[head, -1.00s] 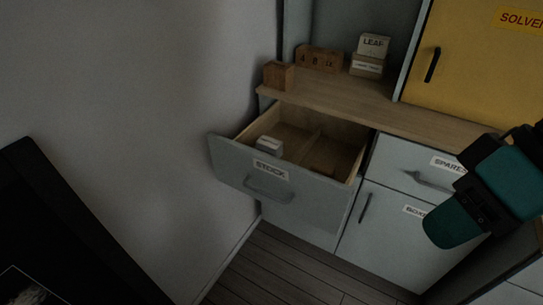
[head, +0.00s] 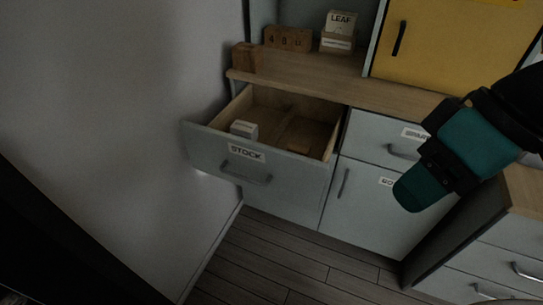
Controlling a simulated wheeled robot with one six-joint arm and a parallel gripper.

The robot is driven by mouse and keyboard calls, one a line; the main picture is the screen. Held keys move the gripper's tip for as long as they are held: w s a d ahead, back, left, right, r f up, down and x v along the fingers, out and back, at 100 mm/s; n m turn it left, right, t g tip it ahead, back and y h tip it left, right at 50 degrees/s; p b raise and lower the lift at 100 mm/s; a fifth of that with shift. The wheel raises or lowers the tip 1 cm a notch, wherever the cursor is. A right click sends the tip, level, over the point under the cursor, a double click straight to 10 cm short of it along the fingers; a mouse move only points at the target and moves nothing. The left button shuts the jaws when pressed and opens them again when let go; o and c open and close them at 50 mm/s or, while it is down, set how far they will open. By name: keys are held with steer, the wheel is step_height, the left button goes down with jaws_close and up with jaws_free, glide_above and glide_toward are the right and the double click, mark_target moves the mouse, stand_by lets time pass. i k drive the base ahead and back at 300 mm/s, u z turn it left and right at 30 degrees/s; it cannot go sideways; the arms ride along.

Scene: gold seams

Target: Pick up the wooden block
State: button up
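A small brown wooden block (head: 247,58) stands at the left end of the wooden counter, beside the wall. The pictures do not settle which one the task names. A teal and black part of my arm shows at the right, in front of the cabinets. My gripper's fingers are not visible.
A small white box (head: 244,130) sits in the drawer's left part. Numbered wooden blocks (head: 288,39) and a LEAF card holder (head: 338,33) stand on the counter (head: 320,75). A yellow cabinet (head: 450,45) stands right. The floor (head: 300,255) in front is clear.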

mark_target(294, 147)
steer(key=z, duration=0.25)
steer(key=i, duration=0.7)
steer(key=u, duration=0.65)
